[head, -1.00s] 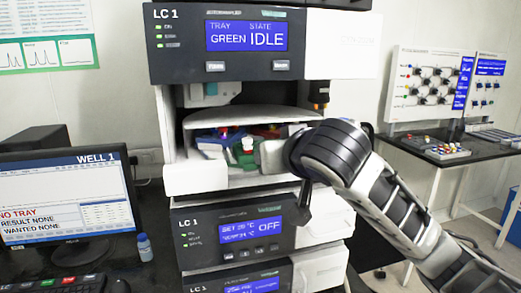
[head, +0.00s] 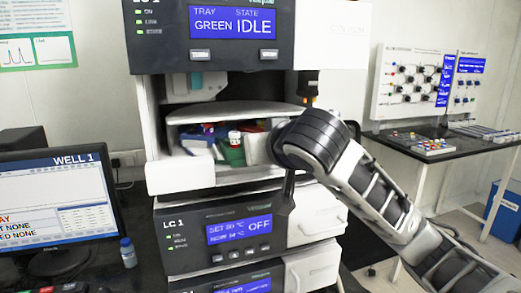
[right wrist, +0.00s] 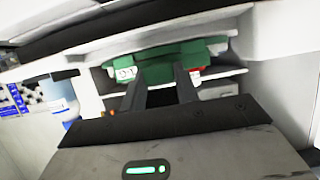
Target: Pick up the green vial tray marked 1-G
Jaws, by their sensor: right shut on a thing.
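The green vial tray (head: 232,155) is in the open bay of the LC 1 unit (head: 160,178), with a red-and-white vial (head: 235,138) at its top. In the right wrist view the green tray (right wrist: 165,62) lies at the fingertips of my right gripper (right wrist: 160,88), which is shut on it. A white label (right wrist: 126,73) shows on its left part; I cannot read its letter surely. In the head view my right wrist is at the bay's right side and the fingers are hidden. My left gripper is not in view.
A blue tray (head: 197,138) sits left of the green one in the bay, with red behind. The bay's side walls and upper cover (head: 235,110) stand close around. A monitor (head: 55,205) and a blue-capped bottle (head: 128,252) stand at left.

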